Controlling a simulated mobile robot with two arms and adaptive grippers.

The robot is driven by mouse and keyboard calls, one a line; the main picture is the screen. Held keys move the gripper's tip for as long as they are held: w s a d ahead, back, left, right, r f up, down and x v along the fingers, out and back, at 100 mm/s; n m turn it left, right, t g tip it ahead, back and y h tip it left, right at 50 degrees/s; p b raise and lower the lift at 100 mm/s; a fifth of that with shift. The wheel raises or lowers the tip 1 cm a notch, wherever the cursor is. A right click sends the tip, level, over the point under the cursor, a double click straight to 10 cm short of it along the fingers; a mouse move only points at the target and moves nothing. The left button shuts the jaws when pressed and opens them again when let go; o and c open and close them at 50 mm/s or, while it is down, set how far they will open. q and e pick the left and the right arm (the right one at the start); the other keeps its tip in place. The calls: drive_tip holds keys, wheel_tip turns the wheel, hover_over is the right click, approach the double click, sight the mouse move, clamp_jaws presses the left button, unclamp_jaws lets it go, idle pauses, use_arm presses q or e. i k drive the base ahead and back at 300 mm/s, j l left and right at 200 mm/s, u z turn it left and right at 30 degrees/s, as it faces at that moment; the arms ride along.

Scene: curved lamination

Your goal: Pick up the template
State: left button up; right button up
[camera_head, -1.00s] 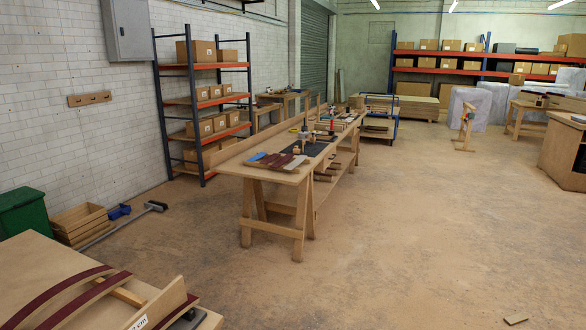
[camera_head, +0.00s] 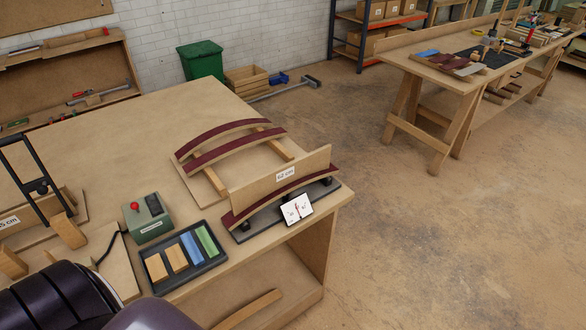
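A tan upright board (camera_head: 248,191) labelled "62 cm" stands on a dark base (camera_head: 245,236) at the front right of the near workbench (camera_head: 120,130). A curved strip with a dark red face (camera_head: 262,202) runs along its front. Two more curved dark red strips (camera_head: 228,130) lie behind it across wooden rails. Another labelled board (camera_head: 12,222) is partly in view at the left edge. I cannot tell which piece is the template. Neither gripper is in view; only a dark part of my arm shows at the bottom left.
A black tray (camera_head: 180,286) with wood, blue and green blocks lies at the bench front, beside a green box with a red button (camera_head: 147,218). A white card (camera_head: 297,209) leans at the dark base. A long trestle table (camera_head: 440,80) stands far right. The floor between is clear.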

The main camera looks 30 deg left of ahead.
sight(244, 195)
drive_tip(key=k+j+u, duration=0.1)
drive_tip(key=j+u, duration=0.3)
drive_tip(key=k+j+u, duration=0.1)
drive_tip(key=u, duration=0.3)
drive_tip(key=j+u, duration=0.45)
